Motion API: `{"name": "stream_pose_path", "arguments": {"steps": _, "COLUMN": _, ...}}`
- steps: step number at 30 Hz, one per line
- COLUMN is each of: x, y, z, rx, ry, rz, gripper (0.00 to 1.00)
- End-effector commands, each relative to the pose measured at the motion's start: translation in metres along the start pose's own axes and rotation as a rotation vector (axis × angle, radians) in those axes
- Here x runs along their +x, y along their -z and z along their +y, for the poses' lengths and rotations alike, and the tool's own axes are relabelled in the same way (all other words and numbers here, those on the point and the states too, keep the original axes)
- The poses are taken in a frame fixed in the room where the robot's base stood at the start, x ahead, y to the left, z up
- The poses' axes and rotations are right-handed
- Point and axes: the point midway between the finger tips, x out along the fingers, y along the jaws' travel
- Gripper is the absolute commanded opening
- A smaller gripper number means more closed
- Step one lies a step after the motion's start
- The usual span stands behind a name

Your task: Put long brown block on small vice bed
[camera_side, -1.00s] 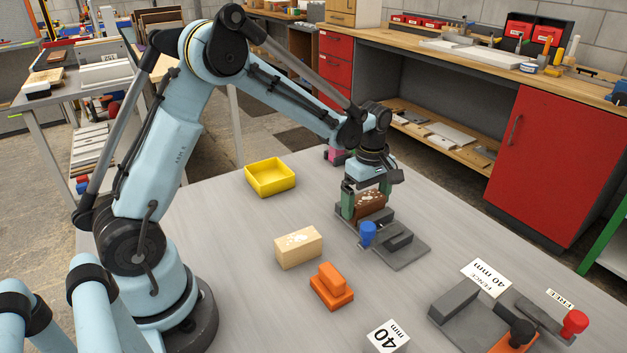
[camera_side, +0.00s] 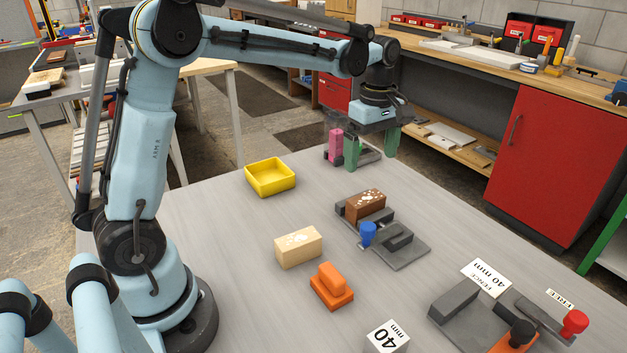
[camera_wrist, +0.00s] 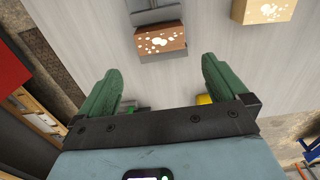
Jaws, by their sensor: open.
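The brown block (camera_side: 365,205), with pale speckles on its top, rests on the small grey vice (camera_side: 404,252) at its back end, beside the blue knob (camera_side: 367,234). It also shows in the wrist view (camera_wrist: 160,41), with part of the grey vice (camera_wrist: 153,16) next to it. My gripper (camera_side: 373,155) is raised above and behind the block, apart from it. In the wrist view its two green fingers (camera_wrist: 158,88) are spread with nothing between them. Whether the block lies fully flat on the bed is hard to tell.
A yellow tray (camera_side: 270,189), a pale block (camera_side: 298,248) and an orange stepped piece (camera_side: 331,286) lie left of the vice. A larger vice with a red knob (camera_side: 575,322) is front right. A pink piece (camera_side: 336,145) stands at the back near my gripper.

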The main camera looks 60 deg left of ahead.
Motion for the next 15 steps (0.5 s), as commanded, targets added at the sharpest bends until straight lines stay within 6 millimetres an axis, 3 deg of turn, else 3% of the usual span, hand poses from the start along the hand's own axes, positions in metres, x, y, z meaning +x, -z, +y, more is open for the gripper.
{"name": "stream_pose_path", "arguments": {"steps": 5, "x": -0.011, "y": -0.005, "z": -0.012, "rx": 0.112, "ry": -0.044, "rz": 0.007, "gripper": 1.0}}
{"name": "stream_pose_path", "arguments": {"steps": 15, "x": -0.029, "y": -0.026, "z": -0.075, "rx": 0.7, "ry": -0.262, "rz": 0.113, "gripper": 1.0}}
